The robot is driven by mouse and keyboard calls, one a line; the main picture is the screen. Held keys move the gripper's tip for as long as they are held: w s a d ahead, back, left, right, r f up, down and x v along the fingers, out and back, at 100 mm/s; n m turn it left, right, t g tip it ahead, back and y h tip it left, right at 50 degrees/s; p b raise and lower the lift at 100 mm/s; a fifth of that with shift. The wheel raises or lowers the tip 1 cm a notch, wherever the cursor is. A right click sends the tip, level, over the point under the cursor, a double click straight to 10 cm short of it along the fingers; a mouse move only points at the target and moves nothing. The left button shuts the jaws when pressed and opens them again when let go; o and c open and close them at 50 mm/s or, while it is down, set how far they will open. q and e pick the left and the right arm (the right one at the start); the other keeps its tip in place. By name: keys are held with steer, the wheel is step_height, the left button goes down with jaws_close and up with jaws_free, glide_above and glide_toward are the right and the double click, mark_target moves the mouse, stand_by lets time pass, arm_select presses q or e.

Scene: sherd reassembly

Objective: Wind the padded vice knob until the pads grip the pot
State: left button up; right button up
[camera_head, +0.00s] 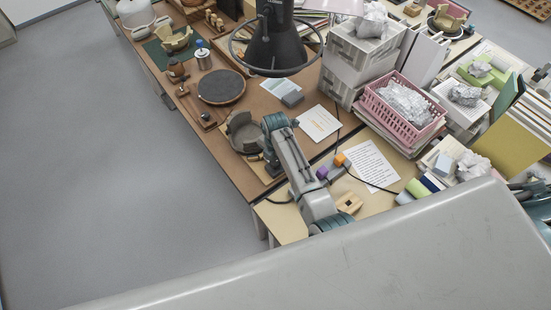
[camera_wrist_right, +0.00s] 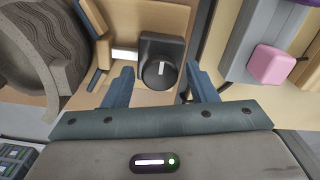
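The vice knob (camera_wrist_right: 160,72) is a dark round knob with a white mark, on a dark block in the right wrist view. My right gripper (camera_wrist_right: 158,78) is open, one blue finger on each side of the knob with visible gaps. I cannot tell whether the fingertips reach its depth. The grey broken pot (camera_wrist_right: 38,62) stands left of the knob; it also shows in the head view (camera_head: 244,132). A blue pad (camera_wrist_right: 92,18) is near the pot's right side; its contact is unclear. My right arm partly hides the vice in the head view. My left gripper is not in view.
A round dark turntable (camera_head: 221,87) lies behind the pot. A pink block (camera_wrist_right: 271,65) is right of the gripper. Printed sheets (camera_head: 372,166), a pink basket (camera_head: 402,112) and white crates (camera_head: 358,50) crowd the right. A large lamp (camera_head: 276,42) hangs over the bench.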

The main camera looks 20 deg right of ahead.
steer(key=c, duration=0.8)
